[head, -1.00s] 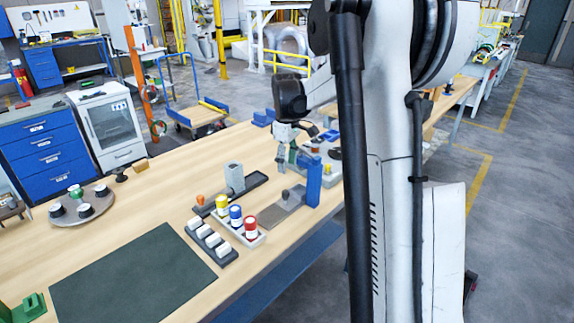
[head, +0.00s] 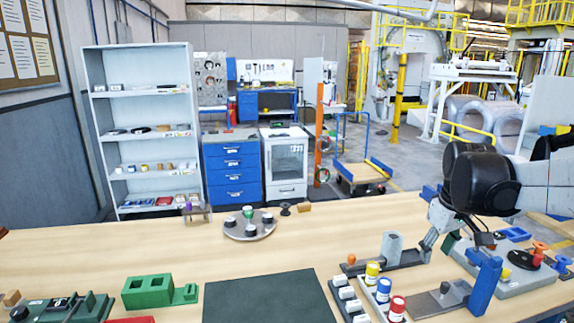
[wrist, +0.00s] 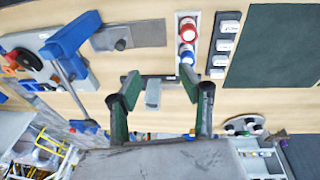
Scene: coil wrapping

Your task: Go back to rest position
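My gripper (head: 436,240) is at the right of the head view, over the workbench (head: 210,285), with its fingers pointing down. In the wrist view my gripper (wrist: 158,78) has its two green-padded fingers spread apart, with nothing clasped between them. The grey upright block (wrist: 153,94) shows between the fingers but is apart from them. In the head view that block (head: 392,247) stands on a dark tray, left of my gripper.
Close by are a blue upright post (head: 485,284), colored bottles (head: 383,290) in a white rack, and a grey fixture with red knobs (head: 522,270). A round tray (head: 248,232) and green block (head: 148,292) stand left. The dark mat (head: 268,300) is bare.

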